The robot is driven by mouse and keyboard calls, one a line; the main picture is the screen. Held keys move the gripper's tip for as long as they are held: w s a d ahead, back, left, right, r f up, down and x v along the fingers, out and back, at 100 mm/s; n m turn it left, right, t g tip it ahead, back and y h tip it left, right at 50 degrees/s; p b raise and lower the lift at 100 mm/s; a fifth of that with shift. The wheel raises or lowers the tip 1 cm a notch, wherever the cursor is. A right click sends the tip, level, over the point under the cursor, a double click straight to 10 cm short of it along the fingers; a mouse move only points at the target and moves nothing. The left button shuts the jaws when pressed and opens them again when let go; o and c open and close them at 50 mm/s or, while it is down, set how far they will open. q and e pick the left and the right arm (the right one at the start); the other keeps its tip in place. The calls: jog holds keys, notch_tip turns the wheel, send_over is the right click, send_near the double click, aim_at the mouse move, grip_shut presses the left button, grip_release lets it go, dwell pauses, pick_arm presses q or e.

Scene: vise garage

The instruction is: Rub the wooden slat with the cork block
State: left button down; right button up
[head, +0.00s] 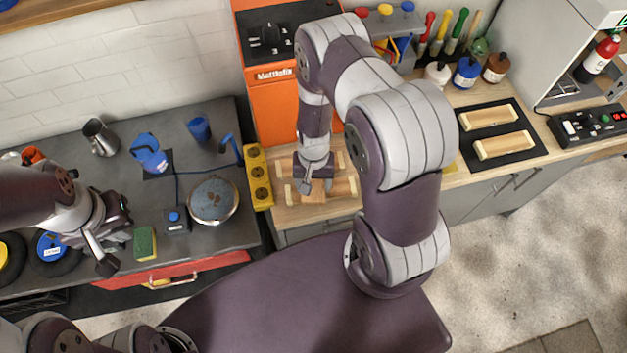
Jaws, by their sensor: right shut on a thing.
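My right gripper (316,186) is low over the wooden bench in front of the orange machine. It is shut on a small tan block, which looks like the cork block (317,195). The block is at the middle of a pale wooden slat (345,187) lying left to right, and appears to touch it. The gripper and block cover the slat's middle. Another pale wooden piece lies just behind, partly hidden by my arm. My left gripper (117,243) is open and empty above the dark worktop at the left.
A yellow block with round holes (258,178) stands left of the slat. A dark mat (530,155) with two wooden pieces lies at the right. A sponge (144,243), a round metal dish (213,200) and blue items crowd the left worktop.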

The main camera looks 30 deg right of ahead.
jog(key=shift+f, duration=0.25)
jog(key=shift+f+b, duration=0.25)
jog(key=shift+b, duration=0.2)
jog(key=shift+f+b, duration=0.4)
jog(key=shift+f, duration=0.05)
jog(key=shift+s+d+r, duration=0.1)
jog(key=shift+s+d, duration=0.2)
jog(key=shift+d, duration=0.6)
jog(key=shift+s+d+r, duration=0.1)
jog(key=shift+s+d, duration=0.2)
jog(key=shift+d, duration=0.6)
jog(key=shift+d+f, duration=0.1)
jog(key=shift+d, duration=0.05)
jog(key=shift+s+f, duration=0.1)
jog(key=shift+f, duration=0.1)
jog(key=shift+w+a+f, duration=0.1)
jog(key=shift+w+a, duration=0.15)
jog(key=shift+a, duration=0.75)
jog(key=shift+w+a+f, duration=0.1)
jog(key=shift+w+a, duration=0.1)
jog(key=shift+a, duration=0.75)
